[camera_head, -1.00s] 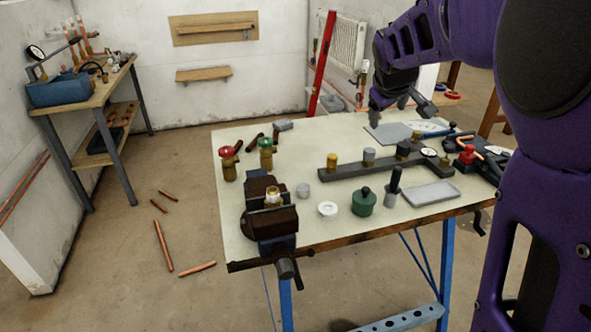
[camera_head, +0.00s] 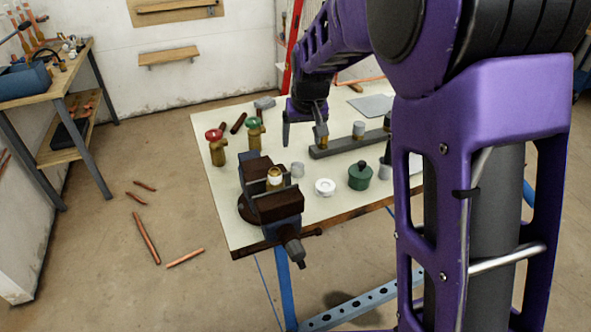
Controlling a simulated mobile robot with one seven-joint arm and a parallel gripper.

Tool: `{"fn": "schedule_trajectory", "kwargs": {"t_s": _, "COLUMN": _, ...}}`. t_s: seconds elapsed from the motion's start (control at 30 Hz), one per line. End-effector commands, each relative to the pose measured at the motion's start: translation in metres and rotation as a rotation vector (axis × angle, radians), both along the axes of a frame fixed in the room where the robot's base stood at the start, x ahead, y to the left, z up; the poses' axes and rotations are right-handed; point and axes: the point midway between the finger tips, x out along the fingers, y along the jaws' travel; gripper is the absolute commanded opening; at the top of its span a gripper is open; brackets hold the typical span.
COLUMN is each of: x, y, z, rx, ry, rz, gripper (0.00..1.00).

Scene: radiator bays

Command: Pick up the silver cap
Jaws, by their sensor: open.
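A small silver-grey cap (camera_head: 297,170) stands on the pale tabletop, just right of the vise. Another silver-grey cylinder (camera_head: 358,130) stands on the dark bar (camera_head: 345,146); I cannot tell which of the two is the silver cap. My gripper (camera_head: 304,138) is open and empty, fingers pointing down, behind the cap on the tabletop and apart from it. Its right finger overlaps a brass piece (camera_head: 321,141) at the bar's left end in the picture; I cannot tell if they touch.
The vise (camera_head: 268,205) holds a brass fitting at the table's front edge. Red-topped (camera_head: 215,146) and green-topped (camera_head: 255,133) valves stand left of my gripper. A white ring (camera_head: 325,187) and green pot (camera_head: 359,176) stand in front. My arm hides the table's right side.

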Motion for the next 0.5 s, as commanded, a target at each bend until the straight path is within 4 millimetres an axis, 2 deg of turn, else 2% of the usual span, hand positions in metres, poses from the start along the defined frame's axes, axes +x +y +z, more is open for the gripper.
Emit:
{"fn": "schedule_trajectory", "kwargs": {"t_s": 0.03, "x": 0.004, "y": 0.000, "z": -0.014, "rx": -0.002, "ry": 0.005, "rz": 0.001, "gripper": 0.81}}
{"fn": "schedule_trajectory", "kwargs": {"t_s": 0.2, "x": 0.018, "y": 0.003, "z": -0.047, "rx": -0.001, "ry": 0.003, "rz": 0.000, "gripper": 0.81}}
{"fn": "schedule_trajectory", "kwargs": {"t_s": 0.37, "x": 0.028, "y": 0.004, "z": -0.069, "rx": -0.001, "ry": 0.001, "rz": 0.001, "gripper": 0.81}}
{"fn": "schedule_trajectory", "kwargs": {"t_s": 0.5, "x": 0.032, "y": 0.005, "z": -0.076, "rx": -0.001, "ry": -0.002, "rz": 0.001, "gripper": 0.81}}
